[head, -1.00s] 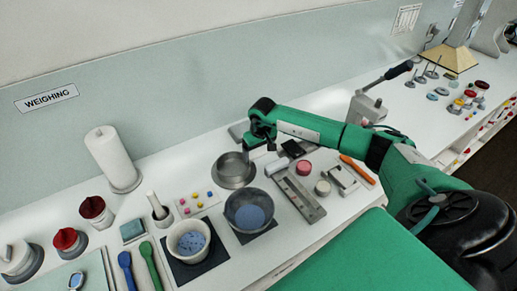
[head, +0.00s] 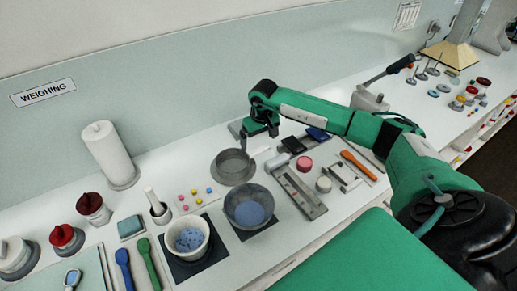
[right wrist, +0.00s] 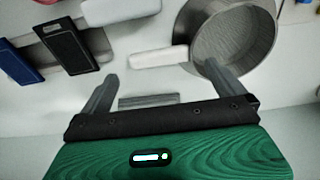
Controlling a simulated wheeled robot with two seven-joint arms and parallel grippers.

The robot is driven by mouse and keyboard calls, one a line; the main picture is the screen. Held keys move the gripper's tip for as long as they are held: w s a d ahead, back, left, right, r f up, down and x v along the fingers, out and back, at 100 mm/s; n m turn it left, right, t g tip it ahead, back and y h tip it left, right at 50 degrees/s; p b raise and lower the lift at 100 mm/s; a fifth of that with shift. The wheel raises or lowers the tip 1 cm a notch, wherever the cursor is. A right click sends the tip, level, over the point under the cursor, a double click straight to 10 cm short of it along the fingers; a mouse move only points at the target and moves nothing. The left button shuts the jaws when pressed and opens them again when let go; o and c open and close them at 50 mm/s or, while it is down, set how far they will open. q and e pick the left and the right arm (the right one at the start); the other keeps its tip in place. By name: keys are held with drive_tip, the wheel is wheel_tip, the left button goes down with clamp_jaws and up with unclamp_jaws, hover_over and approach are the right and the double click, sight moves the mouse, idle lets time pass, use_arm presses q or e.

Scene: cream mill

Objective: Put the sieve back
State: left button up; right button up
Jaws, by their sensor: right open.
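The sieve, a round grey metal drum (head: 233,168), stands upright at the back of the white counter in the head view. In the right wrist view the drum (right wrist: 253,52) is at upper right, and a pale bar like a handle (right wrist: 150,57) reaches left from it. My right gripper (head: 260,134) is just behind and right of the drum. In the right wrist view my gripper (right wrist: 160,76) is open and empty, its fingers apart on the near side of the bar. One fingertip overlaps the drum's near edge in the picture; contact cannot be told. My left gripper is out of view.
A grey bowl with blue powder (head: 248,198) stands close in front of the sieve, with a white mortar (head: 188,243) to its left. A long metal tray (head: 300,193), a pink jar (head: 304,163) and dark blocks (head: 293,145) lie to the right. The wall is close behind.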

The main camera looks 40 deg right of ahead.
wheel_tip(320, 180, up, 8)
drive_tip(key=s+b, duration=0.1)
drive_tip(key=b, duration=0.1)
drive_tip(key=shift+f, duration=0.2)
drive_tip(key=shift+s+f, duration=0.1)
